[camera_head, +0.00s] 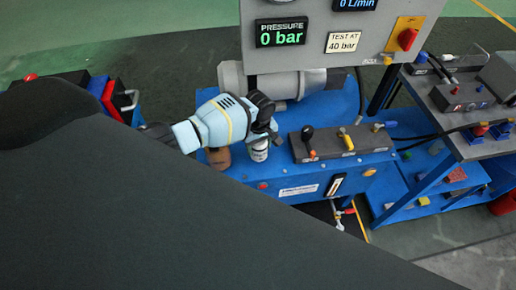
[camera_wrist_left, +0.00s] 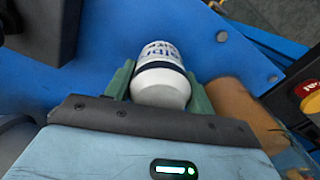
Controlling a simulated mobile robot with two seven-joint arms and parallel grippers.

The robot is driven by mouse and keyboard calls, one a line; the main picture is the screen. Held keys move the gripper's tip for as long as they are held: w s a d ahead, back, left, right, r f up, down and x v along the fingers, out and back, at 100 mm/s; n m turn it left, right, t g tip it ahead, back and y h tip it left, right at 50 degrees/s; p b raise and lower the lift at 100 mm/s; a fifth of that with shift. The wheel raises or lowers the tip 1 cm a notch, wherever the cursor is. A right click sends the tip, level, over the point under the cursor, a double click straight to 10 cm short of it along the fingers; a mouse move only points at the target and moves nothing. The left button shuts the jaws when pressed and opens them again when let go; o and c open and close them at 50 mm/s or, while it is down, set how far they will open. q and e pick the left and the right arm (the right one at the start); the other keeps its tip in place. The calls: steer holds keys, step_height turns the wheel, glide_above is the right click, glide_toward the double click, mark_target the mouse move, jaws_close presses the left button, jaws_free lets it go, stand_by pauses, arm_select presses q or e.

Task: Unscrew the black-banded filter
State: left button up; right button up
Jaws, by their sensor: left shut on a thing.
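The black-banded filter is a white canister with lettering and a dark band; in the head view the filter (camera_head: 259,152) stands on the blue bench, partly hidden by my gripper. In the left wrist view the filter (camera_wrist_left: 161,82) sits between the green fingers. My left gripper (camera_head: 262,128) is shut on it, with a finger on each side of its body in the left wrist view (camera_wrist_left: 161,88). My right gripper is not in view.
A brown cylinder (camera_head: 219,158) stands close beside the gripper. A dark lever block (camera_head: 340,143) is to the right. A display panel (camera_head: 330,40) reads 0 bar above. A blue cart (camera_head: 440,180) stands at the right. My dark arm hides the lower left.

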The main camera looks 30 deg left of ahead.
arm_select(q)
steer(key=shift+w+r+n, duration=0.15)
steer(key=shift+r+n, duration=0.05)
steer(key=shift+n, duration=0.3)
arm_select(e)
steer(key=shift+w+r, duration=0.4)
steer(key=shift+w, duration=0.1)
arm_select(q)
steer(key=shift+r+n+p, duration=0.1)
steer(key=shift+n+p, duration=0.2)
steer(key=shift+n, duration=0.2)
steer(key=n, duration=0.2)
steer(key=shift+n+p, duration=0.3)
steer(key=shift+p, duration=0.1)
steer(key=shift+n, duration=0.7)
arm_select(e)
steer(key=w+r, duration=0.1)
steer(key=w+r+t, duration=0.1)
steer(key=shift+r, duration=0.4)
